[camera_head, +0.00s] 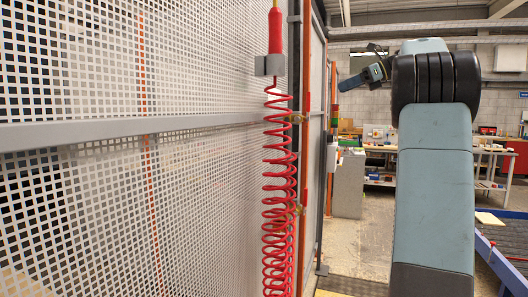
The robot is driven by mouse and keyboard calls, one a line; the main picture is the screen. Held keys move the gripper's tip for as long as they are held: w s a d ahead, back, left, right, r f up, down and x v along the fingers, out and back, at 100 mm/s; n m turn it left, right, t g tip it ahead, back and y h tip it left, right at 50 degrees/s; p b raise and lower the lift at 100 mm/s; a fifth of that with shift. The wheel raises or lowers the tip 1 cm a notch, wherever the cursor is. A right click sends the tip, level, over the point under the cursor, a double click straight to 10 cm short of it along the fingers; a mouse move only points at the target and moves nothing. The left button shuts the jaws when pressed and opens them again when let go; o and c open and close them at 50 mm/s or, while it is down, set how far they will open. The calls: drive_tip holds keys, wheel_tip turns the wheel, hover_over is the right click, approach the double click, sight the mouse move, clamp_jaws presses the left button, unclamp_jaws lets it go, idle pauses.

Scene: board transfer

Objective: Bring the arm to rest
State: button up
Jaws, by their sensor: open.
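My arm stands upright at the right of the head view, with a grey-green link and a black ringed joint at its top. The end of the arm points left from that joint, and my gripper (346,84) is there, small and dark blue. It is open, and no object shows in it. Its fingers are too small to make out clearly, and part of the wrist is hidden behind the joint. It is in the air, apart from the mesh panel.
A perforated mesh panel (80,190) fills the left. A red coiled hose (278,200) hangs before it. A blue-framed conveyor (505,264) with a pale board (488,218) is at the right. Workbenches (380,184) stand behind. Floor (358,245) is clear between panel and arm.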

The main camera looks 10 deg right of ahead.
drive_tip(key=s+a+f+n+g+h, duration=0.1)
drive_tip(key=s+a+f+n+h, duration=0.2)
drive_tip(key=s+a+f+n, duration=0.5)
drive_tip(key=s+a+f+n+g+h, duration=0.15)
drive_tip(key=s+a+f, duration=0.3)
drive_tip(key=a, duration=0.65)
drive_tip(key=s+a+f+n+h, duration=0.2)
drive_tip(key=s+f+n+h, duration=0.1)
drive_tip(key=s+f+n, duration=0.4)
drive_tip(key=s+a+f+n+h, duration=0.3)
drive_tip(key=s+f+n, duration=0.5)
drive_tip(key=s+f, duration=0.6)
drive_tip(key=shift+s+t+h, duration=0.35)
drive_tip(key=shift+s, duration=0.2)
drive_tip(key=shift+a+n, duration=0.1)
drive_tip(key=shift+n, duration=0.15)
